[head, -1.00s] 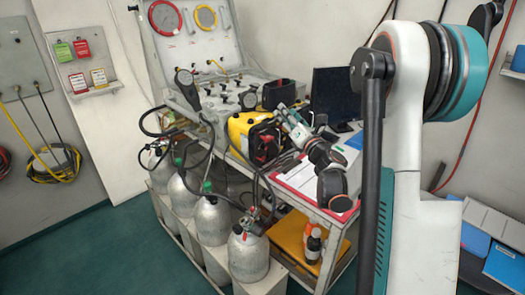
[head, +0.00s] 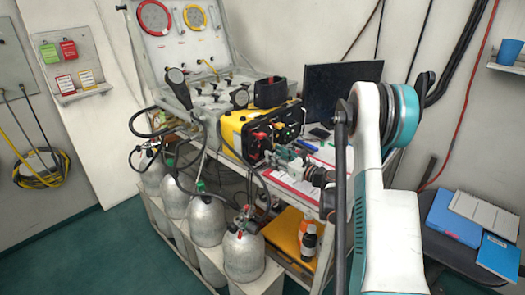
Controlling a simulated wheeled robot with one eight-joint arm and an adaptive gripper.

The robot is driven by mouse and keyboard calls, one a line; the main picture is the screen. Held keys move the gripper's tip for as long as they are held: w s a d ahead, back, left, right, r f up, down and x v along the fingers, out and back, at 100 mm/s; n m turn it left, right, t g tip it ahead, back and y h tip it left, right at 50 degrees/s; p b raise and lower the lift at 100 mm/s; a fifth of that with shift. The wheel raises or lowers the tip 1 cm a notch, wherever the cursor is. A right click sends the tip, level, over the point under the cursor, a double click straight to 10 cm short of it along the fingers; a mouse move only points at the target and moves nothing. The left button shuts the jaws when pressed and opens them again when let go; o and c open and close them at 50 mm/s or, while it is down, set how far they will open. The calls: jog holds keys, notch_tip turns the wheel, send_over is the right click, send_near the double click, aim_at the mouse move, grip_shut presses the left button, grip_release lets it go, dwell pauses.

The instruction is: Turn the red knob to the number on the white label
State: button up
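The yellow diver air panel box (head: 232,122) stands on the cart, with its dark front facing right. Red parts show on that front, and one of them, at its upper left, looks like the red knob (head: 259,136); its pointer and setting are too small to read. I cannot make out the white label or its number. My gripper (head: 273,158) is close in front of the lower part of the dark front, pointing left toward it. Its fingers are small and blend with the panel, so I cannot tell their opening or whether they touch anything.
The cart (head: 300,190) carries papers, a black monitor (head: 338,95) and an open grey case (head: 185,50) with gauges. Grey cylinders (head: 208,222) with hoses stand along its left side. A chair with blue folders (head: 455,220) is at the right. Green floor is free at lower left.

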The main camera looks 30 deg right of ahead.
aim_at(259, 146)
jog(key=b+x, duration=0.1)
jog(key=x, duration=0.6)
jog(key=shift+w+b, duration=0.3)
grip_shut()
